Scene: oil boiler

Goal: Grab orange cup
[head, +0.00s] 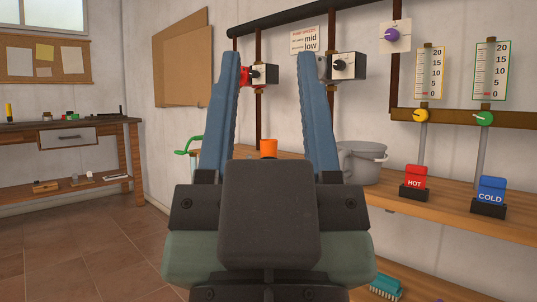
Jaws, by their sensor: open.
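A small orange cup (268,148) shows in the head view, between the two blue fingers of my gripper (273,62). The cup appears to stand on the wooden shelf along the wall, beyond my gripper. Its lower part is hidden behind the gripper's dark body. My gripper is open and empty, with its fingers pointing up in the picture and spread to either side of the cup. I cannot tell the exact distance between fingers and cup.
A grey pot (360,163) stands on the shelf (455,207) right of the cup. A red HOT block (413,182) and a blue COLD block (491,190) are further right. A green handle-like object (186,149) is at left. Pipes and knobs line the wall. Floor (85,245) at left is clear.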

